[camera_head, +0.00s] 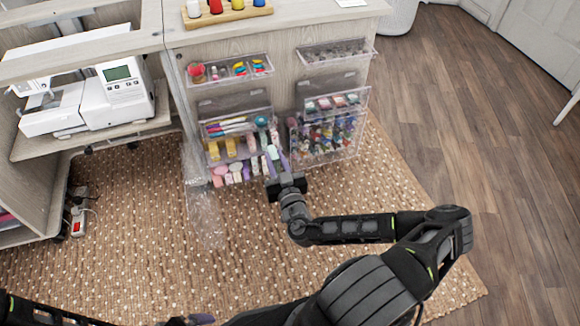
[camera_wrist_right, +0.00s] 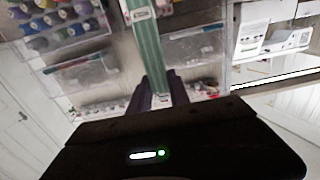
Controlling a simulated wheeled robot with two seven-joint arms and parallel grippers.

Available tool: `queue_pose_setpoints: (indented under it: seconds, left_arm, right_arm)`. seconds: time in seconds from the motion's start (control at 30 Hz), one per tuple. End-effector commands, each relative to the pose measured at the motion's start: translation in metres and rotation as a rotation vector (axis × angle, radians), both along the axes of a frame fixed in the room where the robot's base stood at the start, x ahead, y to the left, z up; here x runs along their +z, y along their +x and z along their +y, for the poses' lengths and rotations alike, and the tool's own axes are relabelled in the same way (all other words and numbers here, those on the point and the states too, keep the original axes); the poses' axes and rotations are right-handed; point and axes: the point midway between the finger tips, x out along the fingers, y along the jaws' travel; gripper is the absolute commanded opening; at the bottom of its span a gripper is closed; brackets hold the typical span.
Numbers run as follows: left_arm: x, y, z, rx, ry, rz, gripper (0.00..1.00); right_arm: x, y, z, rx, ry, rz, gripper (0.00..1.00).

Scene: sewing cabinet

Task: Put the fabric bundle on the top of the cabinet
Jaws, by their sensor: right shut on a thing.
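In the wrist view a long green striped piece with a pale label, which looks like the fabric bundle (camera_wrist_right: 146,50), stands between the dark fingers of my right gripper (camera_wrist_right: 160,92). The gripper is shut on it. In the head view my right gripper (camera_head: 284,176) is low in front of the cabinet's clear bins, and the bundle is hard to pick out from their contents. The pale wooden cabinet top (camera_head: 290,28) is well above and behind the gripper. My left gripper (camera_head: 188,320) shows only as a dark part at the bottom edge; its jaws are unclear.
Clear bins (camera_head: 325,135) with thread and supplies hang on the cabinet front. A wooden rack (camera_head: 228,14) of colored spools and a white paper (camera_head: 350,3) are on the top. A white sewing machine (camera_head: 115,90) is at left. The woven rug (camera_head: 130,240) in front is mostly clear.

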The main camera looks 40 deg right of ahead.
Motion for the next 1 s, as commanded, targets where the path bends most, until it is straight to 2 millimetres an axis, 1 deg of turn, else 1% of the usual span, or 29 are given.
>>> queue_pose_setpoints:
  seconds: [0.03, 0.17, 0.23, 0.3, 0.4, 0.5, 0.6, 0.7, 0.93, 1.0]
  left_arm:
    - [0.0, 0.0, 0.0, 0.0, 0.0, 0.0, 1.0]
    - [0.0, 0.0, 0.0, 0.0, 0.0, 0.0, 1.0]
    - [0.0, 0.0, 0.0, 0.0, 0.0, 0.0, 1.0]
    - [0.0, 0.0, 0.0, 0.0, 0.0, 0.0, 1.0]
    - [0.0, 0.0, 0.0, 0.0, 0.0, 0.0, 1.0]
    - [0.0, 0.0, 0.0, 0.0, 0.0, 0.0, 1.0]
    - [0.0, 0.0, 0.0, 0.0, 0.0, 0.0, 1.0]
    - [0.0, 0.0, 0.0, 0.0, 0.0, 0.0, 1.0]
    - [0.0, 0.0, 0.0, 0.0, 0.0, 0.0, 1.0]
    - [0.0, 0.0, 0.0, 0.0, 0.0, 0.0, 0.95]
  right_arm:
    - [0.012, 0.01, 0.008, 0.016, 0.001, -0.004, 0.0]
    - [0.047, 0.033, 0.032, 0.063, 0.005, -0.007, 0.0]
    - [0.07, 0.047, 0.051, 0.1, 0.005, -0.008, 0.0]
    - [0.097, 0.059, 0.075, 0.148, 0.005, -0.009, 0.0]
    - [0.134, 0.071, 0.113, 0.223, 0.003, -0.01, 0.0]
    - [0.16, 0.075, 0.141, 0.279, 0.0, -0.006, 0.0]
    - [0.174, 0.077, 0.158, 0.311, -0.002, -0.003, 0.0]
    - [0.18, 0.077, 0.166, 0.326, -0.003, -0.001, 0.0]
    - [0.18, 0.077, 0.166, 0.326, -0.002, 0.0, 0.0]
    - [0.18, 0.077, 0.166, 0.326, -0.002, 0.0, 0.0]
